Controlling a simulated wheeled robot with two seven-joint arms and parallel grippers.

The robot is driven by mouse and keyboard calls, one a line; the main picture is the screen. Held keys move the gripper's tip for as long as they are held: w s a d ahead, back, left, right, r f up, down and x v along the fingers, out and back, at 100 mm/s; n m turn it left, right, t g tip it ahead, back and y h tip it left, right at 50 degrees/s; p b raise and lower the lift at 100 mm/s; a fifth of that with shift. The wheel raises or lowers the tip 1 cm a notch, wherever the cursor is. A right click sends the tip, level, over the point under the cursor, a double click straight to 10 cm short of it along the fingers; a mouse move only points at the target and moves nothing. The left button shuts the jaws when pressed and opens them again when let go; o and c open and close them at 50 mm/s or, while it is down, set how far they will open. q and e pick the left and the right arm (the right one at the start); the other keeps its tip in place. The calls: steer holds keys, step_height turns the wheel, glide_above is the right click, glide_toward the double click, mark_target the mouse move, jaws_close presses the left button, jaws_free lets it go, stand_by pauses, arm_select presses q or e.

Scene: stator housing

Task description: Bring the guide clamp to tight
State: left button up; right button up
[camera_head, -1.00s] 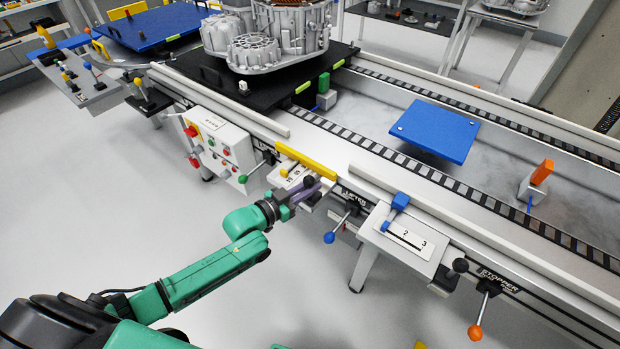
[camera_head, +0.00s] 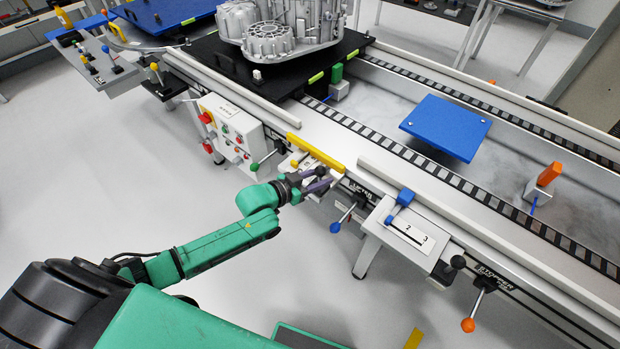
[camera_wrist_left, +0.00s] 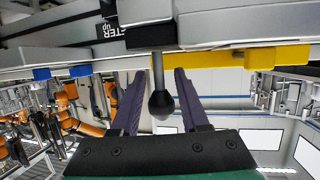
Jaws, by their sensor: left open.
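The yellow guide bar (camera_head: 316,152) lies along the near rail of the conveyor. Below it is a small white scale plate (camera_head: 288,165), mostly hidden by my left gripper. The clamp lever has a black ball knob (camera_wrist_left: 161,104) on a grey rod, and it also shows in the head view (camera_head: 320,171). My left gripper (camera_head: 322,183) is at this lever. In the left wrist view the open purple fingers (camera_wrist_left: 157,98) stand on either side of the knob, with gaps on both sides. My right gripper is not in view.
An orange-knobbed lever (camera_head: 468,325) is further right. A button box (camera_head: 230,130) is to the left.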

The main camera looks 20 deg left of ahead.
arm_select(q)
steer(key=p+v, duration=0.1)
steer(key=v, duration=1.3)
steer(key=s+a+f+n+g+y, duration=0.1)
steer(key=s+a+f+y, duration=0.15)
steer(key=a+f, duration=0.4)
steer(key=s+a+f+n+g+y, duration=0.2)
steer(key=s+a+f, duration=0.15)
steer(key=f, duration=0.65)
steer(key=s+a+f+n+g+y, duration=0.1)
steer(key=s+a+f+y, duration=0.25)
steer(key=f, duration=0.55)
steer(key=s+d+f+g, duration=0.3)
steer(key=s+f, duration=0.4)
steer(key=s, duration=0.3)
steer(key=s+d+f+g, duration=0.4)
steer(key=s+f, duration=0.3)
steer(key=s, duration=0.4)
steer(key=shift+s+d+f, duration=0.35)
steer(key=shift+d+f, duration=0.05)
steer(key=shift+d, duration=0.5)
